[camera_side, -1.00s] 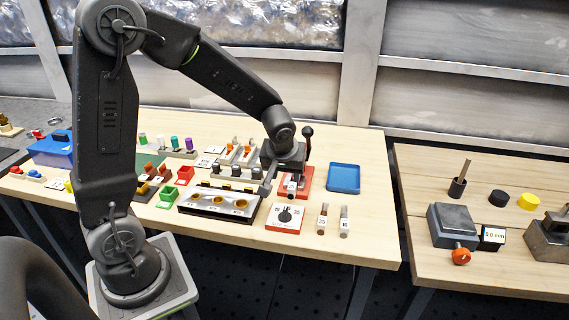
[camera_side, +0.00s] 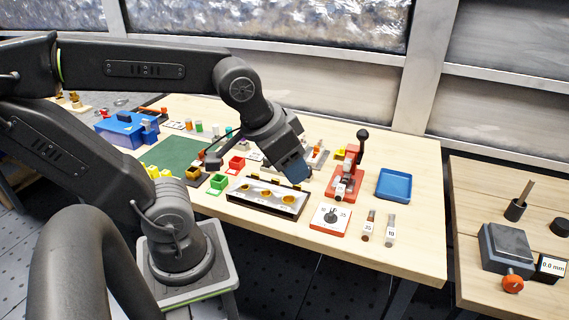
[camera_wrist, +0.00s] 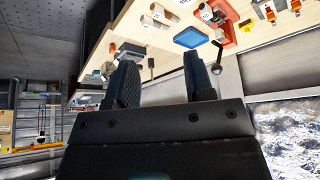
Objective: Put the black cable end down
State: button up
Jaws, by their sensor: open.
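My gripper (camera_side: 294,168) is above the back of the metal tray with round brass-coloured wells, left of the red press. In the wrist view my gripper (camera_wrist: 162,78) has its two dark fingers spread wide, and I see nothing held between them. I cannot pick out the black cable end in either view. It may be hidden behind my arm or too small to tell.
The red press (camera_side: 345,182) with its upright black-knobbed lever stands right of my gripper. A blue box (camera_side: 124,133) is far left.

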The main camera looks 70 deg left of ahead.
jog(key=shift+o, duration=0.5)
jog(key=shift+s+d+m, duration=0.3)
jog(key=shift+s+m, duration=0.1)
jog(key=shift+s, duration=0.25)
jog(key=m+t+y, duration=0.1)
jog(key=m+y, duration=0.5)
jog(key=m, duration=2.1)
send_near(341, 186)
jog(key=x, duration=0.9)
jog(key=shift+w+f, duration=0.1)
jog(key=shift+c, duration=0.5)
